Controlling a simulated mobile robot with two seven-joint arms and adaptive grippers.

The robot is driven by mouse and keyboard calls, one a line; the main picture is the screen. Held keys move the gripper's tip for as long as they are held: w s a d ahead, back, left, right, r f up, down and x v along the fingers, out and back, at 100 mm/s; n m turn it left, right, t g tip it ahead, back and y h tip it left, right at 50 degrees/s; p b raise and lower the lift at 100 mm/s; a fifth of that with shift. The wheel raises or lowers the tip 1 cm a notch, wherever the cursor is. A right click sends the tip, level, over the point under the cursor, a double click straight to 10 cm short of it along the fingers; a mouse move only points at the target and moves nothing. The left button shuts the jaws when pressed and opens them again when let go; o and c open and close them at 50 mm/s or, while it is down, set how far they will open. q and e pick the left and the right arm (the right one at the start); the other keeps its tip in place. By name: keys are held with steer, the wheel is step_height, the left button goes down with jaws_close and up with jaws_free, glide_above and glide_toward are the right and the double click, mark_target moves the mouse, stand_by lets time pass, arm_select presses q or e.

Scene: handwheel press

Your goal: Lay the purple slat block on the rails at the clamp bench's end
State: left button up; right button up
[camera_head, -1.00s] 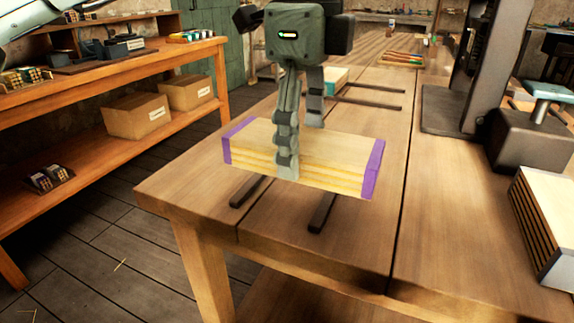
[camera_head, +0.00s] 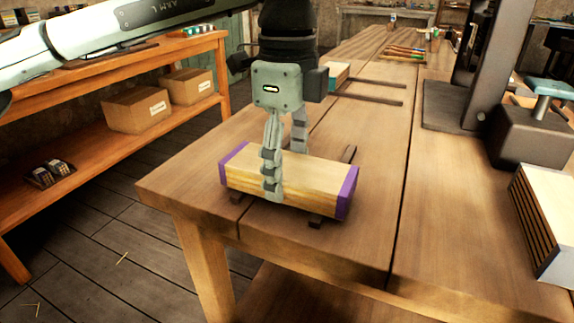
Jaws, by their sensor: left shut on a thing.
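The purple slat block (camera_head: 315,176) is a stack of pale wooden slats with purple ends. It lies level across two dark rails (camera_head: 348,154) at the near end of the clamp bench (camera_head: 360,238). It appears to rest on the rails, though a tiny gap underneath cannot be ruled out. My left gripper (camera_head: 283,172) points down from above, its fingers shut on the block's two long sides near the middle. The rails' middle parts are hidden by the block. My right gripper is not in view.
A block with a teal end (camera_head: 337,75) sits on other rails farther back. A dark press (camera_head: 478,95) stands at right, with a white-topped slat block (camera_head: 545,222) in front. Cardboard boxes (camera_head: 137,110) sit on a shelf at left. The bench's front middle is clear.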

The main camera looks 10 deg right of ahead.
mark_target(287, 164)
arm_select(q)
steer(key=o, duration=1.4)
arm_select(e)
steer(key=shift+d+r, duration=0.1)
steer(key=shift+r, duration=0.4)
arm_select(q)
steer(key=shift+r, duration=0.25)
step_height(287, 164, up, 12)
steer(key=shift+f, duration=0.15)
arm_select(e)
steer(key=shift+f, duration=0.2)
